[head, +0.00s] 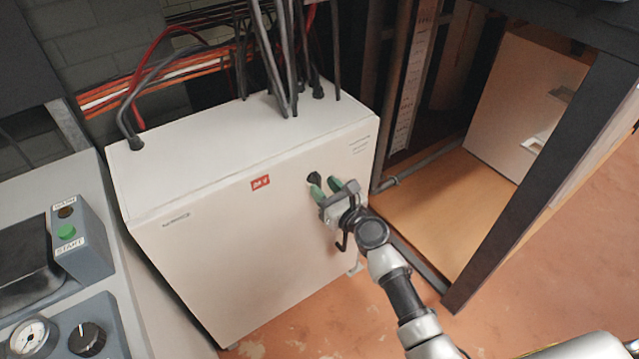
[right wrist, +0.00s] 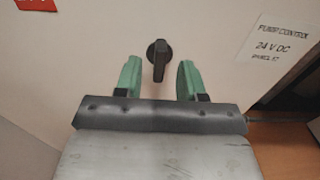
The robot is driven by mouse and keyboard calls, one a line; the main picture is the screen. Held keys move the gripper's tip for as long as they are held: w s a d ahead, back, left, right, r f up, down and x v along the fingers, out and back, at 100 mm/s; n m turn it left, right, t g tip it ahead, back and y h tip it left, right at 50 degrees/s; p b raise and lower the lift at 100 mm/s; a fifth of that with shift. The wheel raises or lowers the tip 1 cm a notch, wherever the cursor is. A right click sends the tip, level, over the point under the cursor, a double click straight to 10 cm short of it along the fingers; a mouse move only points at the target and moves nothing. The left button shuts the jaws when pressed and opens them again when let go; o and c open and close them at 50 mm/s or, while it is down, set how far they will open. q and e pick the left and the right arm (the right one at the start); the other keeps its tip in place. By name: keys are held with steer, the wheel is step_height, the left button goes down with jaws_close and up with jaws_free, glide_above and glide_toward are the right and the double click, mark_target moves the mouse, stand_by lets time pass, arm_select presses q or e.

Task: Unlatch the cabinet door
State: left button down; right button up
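The white cabinet (head: 240,240) stands in the middle of the head view, its front door closed. A black latch knob (head: 314,178) sits on the upper right part of the door. In the right wrist view the latch knob (right wrist: 159,58) shows a round base and a handle pointing down. My right gripper (head: 326,186) is open, with its green fingertips close to the door. In the right wrist view the right gripper (right wrist: 158,80) has a finger on each side of the knob's handle, with gaps and no visible contact. My left gripper is not in view.
Black cables (head: 285,60) enter the cabinet top. A control panel with a green button (head: 66,231) and a gauge (head: 32,338) stands at the left. A dark metal frame (head: 540,180) stands at the right. Reddish floor (head: 290,325) lies open in front.

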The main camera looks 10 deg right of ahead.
steer(key=shift+x, duration=1.25)
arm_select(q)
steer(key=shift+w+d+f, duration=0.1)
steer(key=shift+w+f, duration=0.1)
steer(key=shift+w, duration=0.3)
arm_select(e)
jaws_close()
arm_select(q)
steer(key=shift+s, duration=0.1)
